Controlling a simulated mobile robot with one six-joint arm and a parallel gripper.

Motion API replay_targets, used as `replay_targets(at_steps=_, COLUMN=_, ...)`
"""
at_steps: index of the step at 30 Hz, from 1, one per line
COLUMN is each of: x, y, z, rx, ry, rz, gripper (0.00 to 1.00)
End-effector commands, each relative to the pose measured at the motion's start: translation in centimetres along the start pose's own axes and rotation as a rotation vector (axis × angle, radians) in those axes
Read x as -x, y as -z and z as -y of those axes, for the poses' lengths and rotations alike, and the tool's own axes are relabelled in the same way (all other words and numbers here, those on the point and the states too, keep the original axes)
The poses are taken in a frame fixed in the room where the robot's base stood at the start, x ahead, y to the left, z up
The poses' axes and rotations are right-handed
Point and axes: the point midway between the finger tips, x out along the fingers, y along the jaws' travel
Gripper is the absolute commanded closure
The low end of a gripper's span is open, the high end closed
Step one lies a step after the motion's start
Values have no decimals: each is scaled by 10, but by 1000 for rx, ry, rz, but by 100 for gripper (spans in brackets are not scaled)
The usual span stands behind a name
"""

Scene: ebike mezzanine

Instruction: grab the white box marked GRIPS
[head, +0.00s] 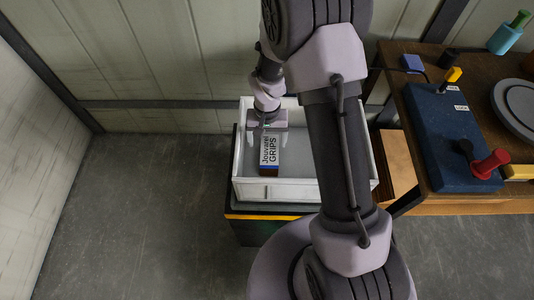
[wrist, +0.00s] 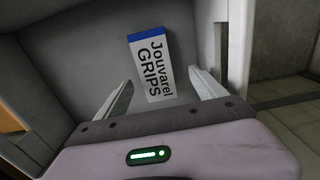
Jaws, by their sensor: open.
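The white box marked "Jouvarel GRIPS" (head: 270,150) lies in a white open crate (head: 278,190) in the head view. It has a blue end and also shows in the wrist view (wrist: 151,65), label facing the camera. My gripper (head: 266,128) is over the crate's far part, near the box's far end in the picture. In the wrist view my gripper (wrist: 160,95) has its two fingers spread apart, with the near end of the box between their tips as seen. I cannot tell the height gap between fingers and box. Nothing is held.
The crate stands on a dark base with a yellow edge (head: 262,217). Pale walls stand behind and left; the floor (head: 150,210) at left is clear.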

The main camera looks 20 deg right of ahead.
Motion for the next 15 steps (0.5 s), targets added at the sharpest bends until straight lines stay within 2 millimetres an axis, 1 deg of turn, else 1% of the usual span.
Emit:
replay_targets(at_steps=1, x=-12, y=0, z=0, rx=-1, ry=-1, rz=2, gripper=20)
replay_targets(at_steps=8, x=-34, y=-2, z=-1, rx=-1, ry=0, rz=1, gripper=20)
replay_targets(at_steps=12, x=-64, y=-4, z=-2, rx=-1, ry=0, rz=2, gripper=20)
replay_targets(at_steps=15, x=-75, y=-4, z=-2, rx=0, ry=0, rz=0, gripper=20)
